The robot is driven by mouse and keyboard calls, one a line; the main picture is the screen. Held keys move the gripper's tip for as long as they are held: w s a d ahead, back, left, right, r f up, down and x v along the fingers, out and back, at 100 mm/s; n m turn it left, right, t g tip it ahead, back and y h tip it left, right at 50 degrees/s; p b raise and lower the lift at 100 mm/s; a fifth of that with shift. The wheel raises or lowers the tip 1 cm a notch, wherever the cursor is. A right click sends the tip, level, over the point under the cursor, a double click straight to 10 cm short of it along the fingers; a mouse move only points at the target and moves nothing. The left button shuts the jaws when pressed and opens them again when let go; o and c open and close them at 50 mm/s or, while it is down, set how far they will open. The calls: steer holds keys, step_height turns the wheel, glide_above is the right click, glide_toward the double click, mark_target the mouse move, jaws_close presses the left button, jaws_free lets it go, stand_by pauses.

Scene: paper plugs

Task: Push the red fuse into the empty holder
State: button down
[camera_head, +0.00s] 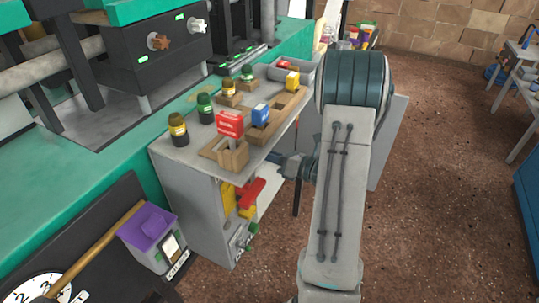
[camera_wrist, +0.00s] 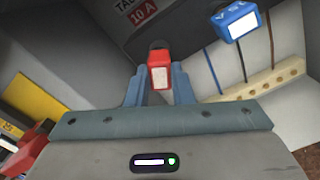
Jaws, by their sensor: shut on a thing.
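In the wrist view, a small red fuse (camera_wrist: 159,70) with a pale face sits between the two blue fingers of my gripper (camera_wrist: 158,85). The fingers are shut on it. A dark round shape (camera_wrist: 158,44) shows just beyond the fuse, under a label reading 10 A; I cannot tell whether the fuse touches it. In the head view my gripper (camera_head: 277,158) is at the side of the grey cabinet (camera_head: 190,192), and the held fuse cannot be made out there. The empty holder cannot be clearly told in either view.
A blue block (camera_wrist: 237,21) sits near the upper right of the wrist view, beside a pale perforated strip (camera_wrist: 266,82). The cabinet top carries a red block (camera_head: 229,123), a blue block (camera_head: 260,113) and a yellow block (camera_head: 292,78). A red part (camera_head: 250,192) sticks out below.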

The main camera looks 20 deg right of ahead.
steer(key=shift+w+a, duration=0.2)
steer(key=shift+w, duration=0.05)
steer(key=c, duration=1.2)
jaws_free()
steer(key=shift+p+v, duration=0.3)
steer(key=shift+v, duration=2.5)
